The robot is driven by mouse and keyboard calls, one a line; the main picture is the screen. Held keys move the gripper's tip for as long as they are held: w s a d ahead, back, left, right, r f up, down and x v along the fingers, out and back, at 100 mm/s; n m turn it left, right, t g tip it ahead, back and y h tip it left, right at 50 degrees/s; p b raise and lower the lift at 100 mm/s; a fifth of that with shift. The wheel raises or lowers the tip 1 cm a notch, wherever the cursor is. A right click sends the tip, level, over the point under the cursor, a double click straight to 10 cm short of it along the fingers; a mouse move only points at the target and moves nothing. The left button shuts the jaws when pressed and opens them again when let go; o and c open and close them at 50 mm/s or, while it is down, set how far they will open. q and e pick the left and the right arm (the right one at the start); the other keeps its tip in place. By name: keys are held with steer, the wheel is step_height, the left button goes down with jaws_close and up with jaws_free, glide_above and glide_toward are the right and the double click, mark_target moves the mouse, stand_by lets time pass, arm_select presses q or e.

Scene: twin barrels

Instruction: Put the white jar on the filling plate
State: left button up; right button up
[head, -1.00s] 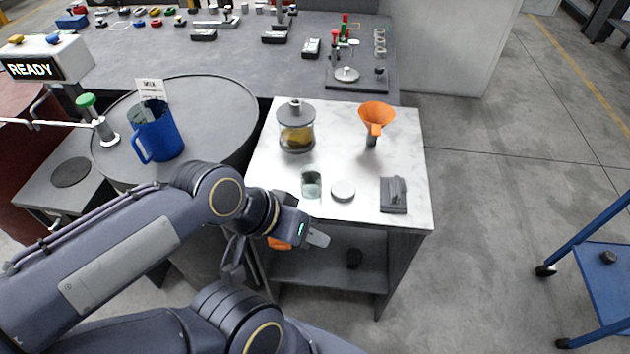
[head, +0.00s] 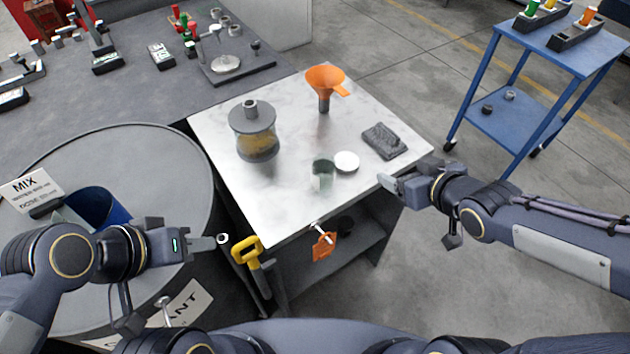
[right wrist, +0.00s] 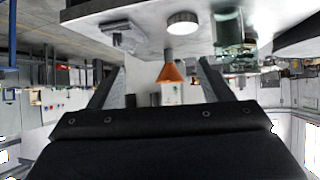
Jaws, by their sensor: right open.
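The white jar (head: 346,162) is a short, round white piece on the pale table top (head: 290,195), beside a clear glass (head: 322,172). It also shows, upside down, in the right wrist view (right wrist: 184,22). My right gripper (head: 387,184) is open and empty at the table's right front edge, apart from the jar; its two fingers stand apart in the right wrist view (right wrist: 162,70). My left gripper (head: 215,240) is left of the table, over the drum's edge; its jaws are seen side-on. I cannot make out the filling plate for certain.
A lidded glass vessel (head: 255,135), an orange funnel (head: 325,85) and a dark grey block (head: 384,140) stand on the table. A yellow handle (head: 247,252) and an orange tag (head: 323,246) are at its front. A blue cart (head: 520,125) stands right.

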mark_target(316, 161)
steer(key=a+f+n+y, duration=0.1)
steer(key=a+y, duration=0.1)
steer(key=a, duration=0.2)
steer(key=w+a+f+n+y+b, duration=0.1)
steer(key=a+n+y, duration=0.1)
steer(key=a, duration=0.1)
steer(key=a+f+n+y, duration=0.1)
steer(key=a+y, duration=0.1)
steer(key=a, duration=0.2)
steer(key=shift+w+a+f+n+g+b, duration=0.2)
steer(key=shift+a+f+n+g+b, duration=0.05)
steer(key=shift+a+n+g+b, duration=0.1)
steer(key=x, duration=0.6)
steer(key=shift+w+f, duration=0.2)
steer(key=shift+w, duration=0.3)
steer(key=shift+c, duration=0.4)
steer(key=c, duration=1.1)
steer(key=shift+r, duration=0.15)
